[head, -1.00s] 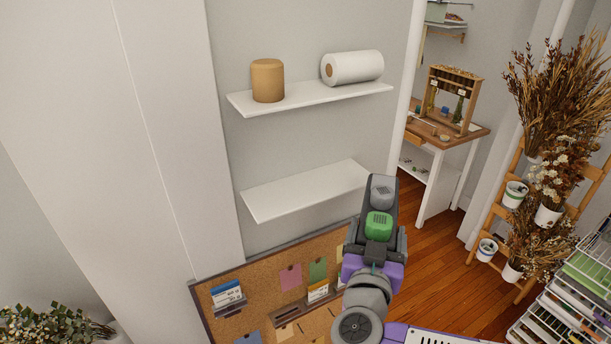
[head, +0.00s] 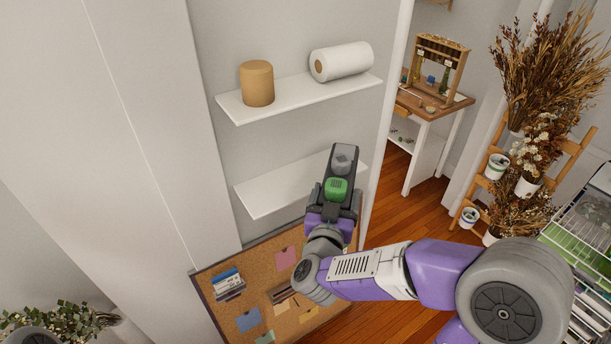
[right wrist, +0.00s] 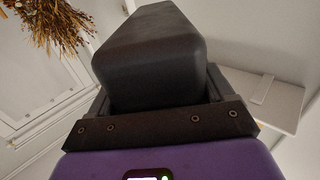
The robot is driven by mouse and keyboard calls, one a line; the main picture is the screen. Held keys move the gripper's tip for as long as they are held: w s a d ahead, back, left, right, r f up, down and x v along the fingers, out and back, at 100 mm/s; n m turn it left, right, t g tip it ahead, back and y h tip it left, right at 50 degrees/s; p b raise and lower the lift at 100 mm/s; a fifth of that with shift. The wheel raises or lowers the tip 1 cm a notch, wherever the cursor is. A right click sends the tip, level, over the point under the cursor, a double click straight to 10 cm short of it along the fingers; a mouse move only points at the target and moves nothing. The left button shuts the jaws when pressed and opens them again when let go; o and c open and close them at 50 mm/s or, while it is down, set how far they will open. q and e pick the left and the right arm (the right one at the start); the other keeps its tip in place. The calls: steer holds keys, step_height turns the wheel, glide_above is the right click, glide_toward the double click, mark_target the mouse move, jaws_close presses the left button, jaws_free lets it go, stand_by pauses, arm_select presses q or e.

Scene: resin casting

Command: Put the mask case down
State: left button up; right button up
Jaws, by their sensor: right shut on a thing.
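The mask case (head: 343,160) is a dark, long box with a grey patch and a green patch on the face toward the head camera. My right gripper (head: 334,203) is shut on it; in the right wrist view the dark case (right wrist: 150,60) sits between the jaws. In the head view the case overlaps the right part of the lower white shelf (head: 270,190). I cannot tell whether it touches that shelf. A pale board (right wrist: 262,95) shows at the right of the wrist view, apart from the case. My left gripper is out of view.
The visible part of the lower shelf is bare. The upper shelf (head: 300,102) holds a tan cylinder (head: 257,83) and a white paper roll (head: 341,62). A corkboard (head: 250,290) is below. Dried flowers (head: 545,75) and a wire rack (head: 585,230) stand at right.

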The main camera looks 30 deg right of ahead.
steer(key=shift+w+p, duration=0.5)
steer(key=shift+p, duration=0.5)
steer(key=w, duration=1.1)
step_height(320, 180, down, 7)
steer(key=shift+w+a, duration=0.3)
steer(key=shift+a, duration=0.1)
steer(key=shift+f, duration=0.1)
steer(key=shift+f, duration=0.2)
steer(key=o, duration=1.1)
steer(key=shift+r, duration=0.1)
